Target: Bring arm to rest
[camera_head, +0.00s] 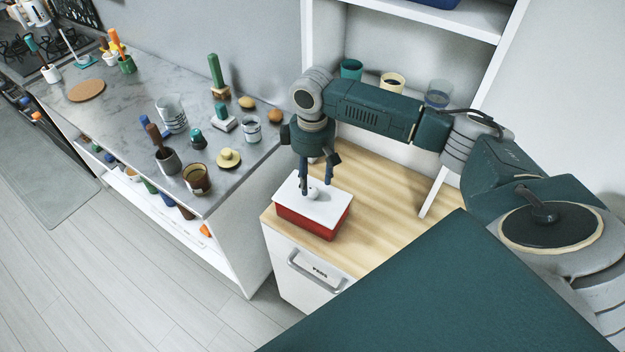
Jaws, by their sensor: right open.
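My right arm reaches in from the right across the wooden cabinet top (377,197). My right gripper (316,188) points down with its fingers apart, just above a red box with a white lid (307,222). A small light round knob (313,194) on the lid shows between the fingertips. I cannot tell whether the fingers touch the knob. My left gripper is not in the view.
A marble counter (130,88) with several cups, mortars and small items stands at the left. A teal cup (351,69), a cream cup (392,82) and a blue glass (438,93) stand behind my arm. White shelf walls rise there. The floor (110,270) is clear.

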